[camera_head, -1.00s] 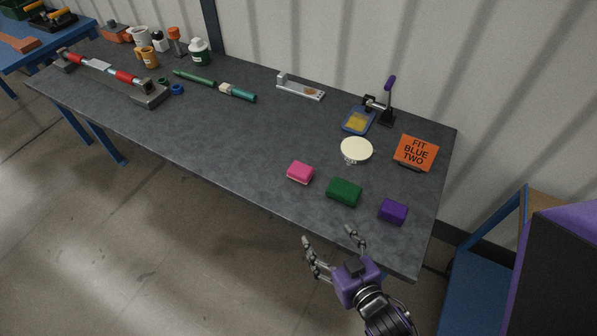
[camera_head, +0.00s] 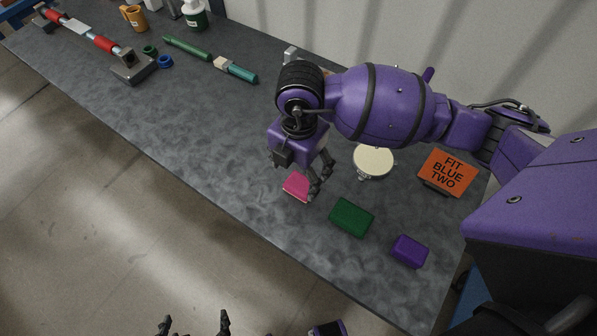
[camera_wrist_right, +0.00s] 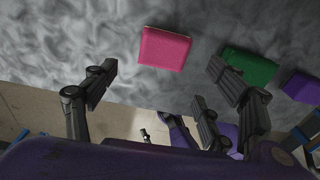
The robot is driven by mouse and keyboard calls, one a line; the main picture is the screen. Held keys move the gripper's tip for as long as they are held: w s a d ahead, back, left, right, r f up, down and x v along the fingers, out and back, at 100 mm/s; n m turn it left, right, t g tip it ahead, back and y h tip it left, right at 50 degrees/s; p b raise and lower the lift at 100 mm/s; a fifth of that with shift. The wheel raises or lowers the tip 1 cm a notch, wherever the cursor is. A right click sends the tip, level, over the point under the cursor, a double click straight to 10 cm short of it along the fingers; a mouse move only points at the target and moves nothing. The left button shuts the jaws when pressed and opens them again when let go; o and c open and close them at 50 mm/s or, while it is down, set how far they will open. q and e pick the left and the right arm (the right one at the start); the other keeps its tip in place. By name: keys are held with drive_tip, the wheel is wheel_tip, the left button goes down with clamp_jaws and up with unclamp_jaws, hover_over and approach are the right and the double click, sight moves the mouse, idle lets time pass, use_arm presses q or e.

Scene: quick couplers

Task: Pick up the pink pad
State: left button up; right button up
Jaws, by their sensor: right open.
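The pink pad (camera_head: 297,186) lies flat on the dark table, partly hidden by a finger of my right gripper in the head view. My right gripper (camera_head: 298,177) is open and empty, pointing down at the pad from above. In the right wrist view the whole pink pad (camera_wrist_right: 165,48) shows ahead of the spread fingers (camera_wrist_right: 160,82), apart from both and sideways between them. My left gripper (camera_head: 195,320) shows only its fingertips at the bottom edge, spread apart with nothing between them, off the table's front.
A green pad (camera_head: 352,217) and a purple pad (camera_head: 409,251) lie to the right of the pink one. A round cream disc (camera_head: 374,162) and an orange sign (camera_head: 447,172) stand behind. The table left of the pink pad is clear.

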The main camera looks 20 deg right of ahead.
sight(300, 183)
drive_tip(key=shift+w+d, duration=0.25)
drive_tip(key=shift+d, duration=0.1)
drive_tip(key=shift+s+d+f, duration=0.1)
drive_tip(key=shift+f, duration=3.55)
drive_tip(key=c, duration=1.2)
use_arm(q)
drive_tip(key=shift+s+a+f, duration=0.1)
drive_tip(key=shift+s+f, duration=0.15)
drive_tip(key=shift+s, duration=0.1)
drive_tip(key=shift+w, duration=0.1)
drive_tip(key=shift+w, duration=0.1)
use_arm(e)
drive_tip(key=shift+r, duration=0.15)
